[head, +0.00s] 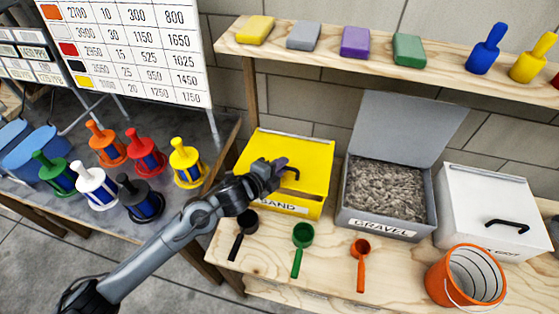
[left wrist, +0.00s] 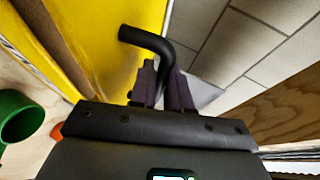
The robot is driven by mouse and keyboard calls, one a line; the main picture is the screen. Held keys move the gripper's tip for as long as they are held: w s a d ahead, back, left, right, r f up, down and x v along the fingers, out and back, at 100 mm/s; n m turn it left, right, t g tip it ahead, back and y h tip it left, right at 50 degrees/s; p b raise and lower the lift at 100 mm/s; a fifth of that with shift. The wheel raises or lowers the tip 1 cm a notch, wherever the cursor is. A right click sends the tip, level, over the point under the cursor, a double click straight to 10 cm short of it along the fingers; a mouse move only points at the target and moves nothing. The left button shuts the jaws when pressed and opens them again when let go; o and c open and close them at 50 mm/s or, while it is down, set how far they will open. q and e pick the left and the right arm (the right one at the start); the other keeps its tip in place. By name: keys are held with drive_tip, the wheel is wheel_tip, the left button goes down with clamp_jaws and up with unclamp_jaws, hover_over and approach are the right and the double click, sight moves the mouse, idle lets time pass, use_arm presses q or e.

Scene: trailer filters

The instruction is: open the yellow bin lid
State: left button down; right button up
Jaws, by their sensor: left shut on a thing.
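The yellow bin (head: 312,205), with a "SAND" label on its front, stands on the wooden bench. Its yellow lid (head: 308,150) lies down over the bin and looks closed. My left gripper (head: 278,168) is at the lid's front, at the black handle (head: 292,173). In the left wrist view the fingers (left wrist: 164,88) are shut on one end of the black bent handle (left wrist: 148,40), with the yellow surface (left wrist: 108,35) beside it. The gripper hides part of the handle and lid. My right gripper is not in view.
The grey gravel bin (head: 385,225) stands open to the right, then a closed white bin (head: 490,205). Black, green (head: 302,236) and orange (head: 361,250) scoops lie in front, with an orange bucket (head: 450,278). A shelf (head: 330,55) with colored blocks runs above.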

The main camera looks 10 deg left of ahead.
use_arm(q)
drive_tip(key=w+r+n+g+y+p, duration=0.1)
drive_tip(key=w+r+g+p, duration=0.2)
drive_tip(key=r+p, duration=0.4)
drive_tip(key=shift+w+d+r+p, duration=0.3)
drive_tip(key=shift+w+p, duration=0.55)
drive_tip(key=shift+p, duration=1.5)
drive_tip(key=shift+f, duration=0.1)
drive_tip(key=c, duration=1.4)
unclamp_jaws()
drive_tip(key=shift+c, duration=0.2)
drive_tip(key=p+v, duration=0.1)
drive_tip(key=v, duration=0.9)
drive_tip(key=shift+a+r, duration=0.25)
drive_tip(key=shift+r, duration=0.05)
